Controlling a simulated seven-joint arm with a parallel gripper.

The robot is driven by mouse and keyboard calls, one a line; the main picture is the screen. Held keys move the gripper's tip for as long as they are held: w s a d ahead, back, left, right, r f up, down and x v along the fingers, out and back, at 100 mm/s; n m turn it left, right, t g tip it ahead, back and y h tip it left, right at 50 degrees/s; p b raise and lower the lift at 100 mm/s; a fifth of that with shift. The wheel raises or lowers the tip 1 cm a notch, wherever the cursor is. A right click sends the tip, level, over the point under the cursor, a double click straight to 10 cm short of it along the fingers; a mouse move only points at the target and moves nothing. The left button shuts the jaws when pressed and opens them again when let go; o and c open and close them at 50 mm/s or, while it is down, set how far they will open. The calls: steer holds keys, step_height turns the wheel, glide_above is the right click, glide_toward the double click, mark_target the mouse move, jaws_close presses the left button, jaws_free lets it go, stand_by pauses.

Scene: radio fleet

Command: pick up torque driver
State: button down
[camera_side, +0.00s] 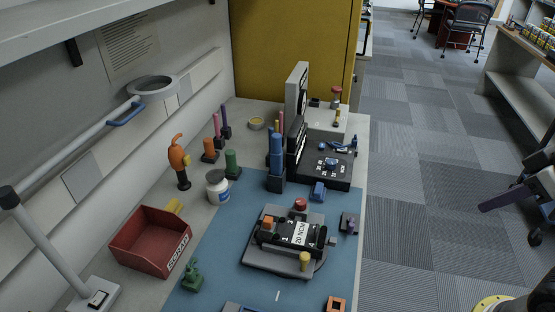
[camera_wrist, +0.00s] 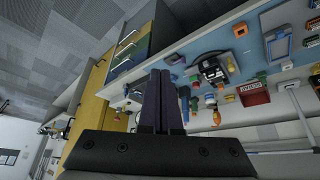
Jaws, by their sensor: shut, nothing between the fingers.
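I cannot tell for sure which tool is the torque driver. A tall blue-handled tool (camera_side: 276,150) stands upright in a dark block at the back of the blue mat. An orange-handled tool (camera_side: 209,148) and a green-handled tool (camera_side: 232,160) stand upright to its left. A black unit labelled 20 NCM (camera_side: 284,232) lies on a grey plate on the mat. My gripper (camera_side: 484,207) is at the right edge of the side view, over the floor and well clear of the bench. In the wrist view my gripper (camera_wrist: 161,72) is shut and empty, its dark fingers together.
A red SCRAP bin (camera_side: 150,242) and a white jar (camera_side: 217,187) stand on the left of the bench. An orange-and-black tool (camera_side: 180,162) stands behind them. A black radio-like unit (camera_side: 325,168) is at the back right. The floor (camera_side: 420,220) right of the bench is free.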

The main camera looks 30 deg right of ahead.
steer(key=c, duration=1.5)
jaws_free()
steer(key=shift+c, duration=0.2)
steer(key=o, duration=0.8)
